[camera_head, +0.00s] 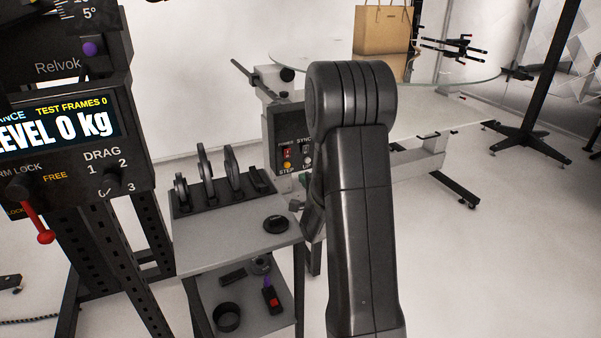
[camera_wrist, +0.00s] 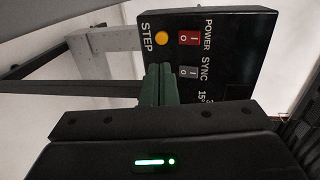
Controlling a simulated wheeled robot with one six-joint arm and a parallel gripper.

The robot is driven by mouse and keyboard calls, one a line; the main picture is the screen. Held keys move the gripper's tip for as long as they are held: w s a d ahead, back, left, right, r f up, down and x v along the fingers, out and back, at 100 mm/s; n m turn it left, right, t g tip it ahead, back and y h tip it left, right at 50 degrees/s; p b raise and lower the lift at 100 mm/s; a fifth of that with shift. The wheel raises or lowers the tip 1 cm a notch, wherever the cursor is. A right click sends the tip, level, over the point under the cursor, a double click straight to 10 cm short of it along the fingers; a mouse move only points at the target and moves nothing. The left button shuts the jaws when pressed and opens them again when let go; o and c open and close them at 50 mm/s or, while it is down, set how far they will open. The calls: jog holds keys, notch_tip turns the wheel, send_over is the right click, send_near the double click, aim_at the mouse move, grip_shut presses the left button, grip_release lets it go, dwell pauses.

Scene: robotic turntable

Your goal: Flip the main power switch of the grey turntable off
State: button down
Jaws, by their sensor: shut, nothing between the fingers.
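The red power switch (camera_wrist: 190,38) is a rocker with I and O marks, beside the word POWER on a dark control panel (camera_wrist: 240,50). I cannot tell which side is pressed. The panel also shows in the head view (camera_head: 291,136), with the small red switch (camera_head: 286,150) on it. It is fixed to the turntable's light grey frame (camera_head: 270,135); the round glass top (camera_head: 470,83) is behind my arm. My gripper (camera_wrist: 161,68) is shut and empty, its green fingers pointing at the panel, left of the grey SYNC switch and below the yellow STEP button. Contact is unclear.
The SYNC switch (camera_wrist: 189,72) and STEP button (camera_wrist: 161,38) are close to the power switch. A paper bag (camera_head: 383,32) stands on the glass. A grey cart (camera_head: 235,240) with black discs is at lower left, beside a black display stand (camera_head: 75,160).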

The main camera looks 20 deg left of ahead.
jog(key=s+d, duration=0.1)
jog(key=d, duration=0.1)
jog(key=s+d+f, duration=0.1)
jog(key=s, duration=0.1)
jog(key=shift+d, duration=0.35)
